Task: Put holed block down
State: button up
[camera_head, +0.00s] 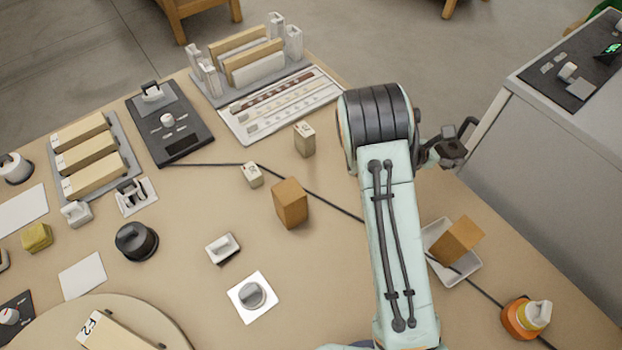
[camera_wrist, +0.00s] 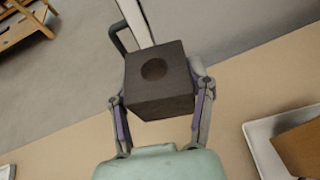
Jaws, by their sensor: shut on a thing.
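The holed block (camera_wrist: 158,98) is a dark brown cube with a round recess in the face toward the wrist camera. My gripper (camera_wrist: 160,88) is shut on it, one finger on each side, and the block sits level between them. In the head view my gripper (camera_head: 446,152) is at the far right edge of the bench, partly hidden by my arm. The small dark block (camera_head: 453,154) shows there at its tip. The wrist view shows floor beyond the block and bench top below it. I cannot tell how high it is held.
A white tray (camera_head: 434,228) with a tan block (camera_head: 458,240) stands right of my arm. A grey cabinet (camera_head: 540,165) with a dark handle (camera_head: 467,127) stands beyond the bench edge. An orange-brown block (camera_head: 290,203) and a small beige block (camera_head: 304,139) stand left of my arm.

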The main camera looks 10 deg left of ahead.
notch_tip(320, 180, up, 3)
jog(key=shift+r, duration=0.1)
jog(key=w+a+n+t+y, duration=0.1)
jog(key=a, duration=0.4)
jog(key=a+n+t+y, duration=0.1)
jog(key=a, duration=0.4)
jog(key=w+a+n+t+y, duration=0.1)
jog(key=a+n, duration=0.1)
jog(key=a, duration=0.3)
jog(key=shift+w+f+t+y, duration=0.3)
jog(key=shift+w+f, duration=0.05)
jog(key=shift+f, duration=0.05)
jog(key=s+a+n+t+y, duration=0.2)
jog(key=a+n+y, duration=0.2)
jog(key=a, duration=1)
jog(key=n+y, duration=0.8)
jog(key=y, duration=0.1)
send_over(194, 217)
notch_tip(194, 217, down, 14)
jog(key=shift+f, duration=0.2)
jog(key=shift+f, duration=0.15)
jog(key=o, duration=1.1)
